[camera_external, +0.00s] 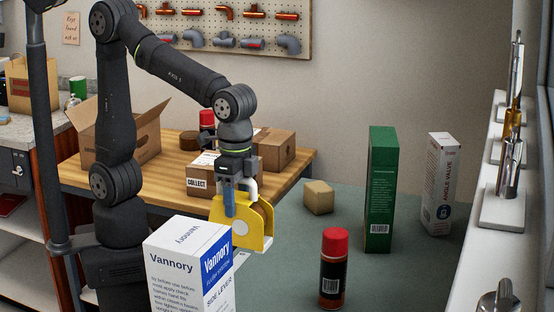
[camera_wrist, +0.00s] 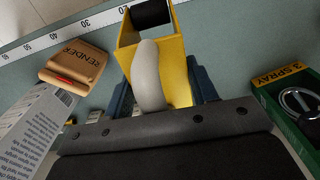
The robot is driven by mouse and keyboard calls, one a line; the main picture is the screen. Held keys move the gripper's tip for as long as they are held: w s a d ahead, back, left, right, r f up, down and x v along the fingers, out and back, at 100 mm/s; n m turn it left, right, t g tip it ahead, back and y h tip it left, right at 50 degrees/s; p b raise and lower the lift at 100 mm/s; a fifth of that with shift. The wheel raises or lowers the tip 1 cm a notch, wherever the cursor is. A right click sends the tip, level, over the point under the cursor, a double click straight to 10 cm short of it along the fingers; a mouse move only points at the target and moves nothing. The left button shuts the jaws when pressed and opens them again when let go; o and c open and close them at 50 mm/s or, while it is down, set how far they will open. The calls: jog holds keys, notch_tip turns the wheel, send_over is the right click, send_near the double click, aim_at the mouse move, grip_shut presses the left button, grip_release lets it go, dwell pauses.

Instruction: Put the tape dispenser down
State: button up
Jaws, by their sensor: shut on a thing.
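The tape dispenser (camera_external: 258,222) is yellow. My gripper (camera_external: 229,205) points down and is shut on it from above. In the wrist view the dispenser (camera_wrist: 182,60) sits between the two fingers of my gripper (camera_wrist: 162,92), with a pale curved part and a black piece at its far end. It is over the grey-green worktop (camera_external: 290,240), behind the Vannory box. Its lower left part is hidden by that box, and I cannot tell whether its base touches the surface.
A white and blue Vannory box (camera_external: 180,270) stands in front. A red-capped can (camera_external: 334,270), a small tan block (camera_external: 318,197), a green box (camera_external: 380,190) and an angle valve box (camera_external: 439,185) stand to the right. The wrist view shows a ruler strip (camera_wrist: 70,32) along the worktop.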

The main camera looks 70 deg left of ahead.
jog(key=w+a+f, duration=0.3)
jog(key=w+f, duration=0.8)
jog(key=shift+a+f, duration=0.1)
jog(key=shift+f, duration=0.05)
jog(key=o, duration=1.3)
jog(key=shift+c, duration=0.2)
notch_tip(320, 180, up, 12)
jog(key=shift+r, duration=0.2)
jog(key=shift+s, duration=0.1)
